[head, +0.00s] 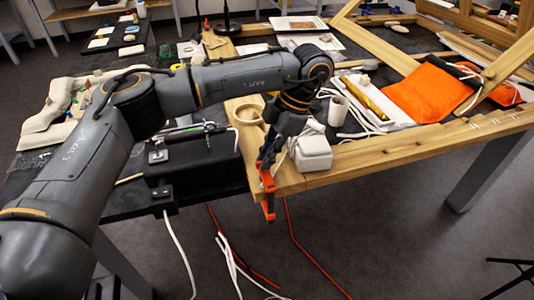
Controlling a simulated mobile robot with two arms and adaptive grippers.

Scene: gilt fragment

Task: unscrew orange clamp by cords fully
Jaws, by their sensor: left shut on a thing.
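An orange clamp (268,183) grips the front edge of the wooden frame, with its lower end hanging below the edge. My left arm reaches in from the left and bends down over the clamp. My left gripper (267,160) points down and is shut on the clamp's upper part. The fingers and the arm hide some of the clamp's top. Red and white cords (232,258) hang down and lie on the floor below it. My right gripper is not in view.
A white box (312,153) stands close to the right of the gripper, with a white roll (338,110) behind it. A black case (195,157) with metal rods lies to the left. An orange cloth (428,92) lies farther right on the table.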

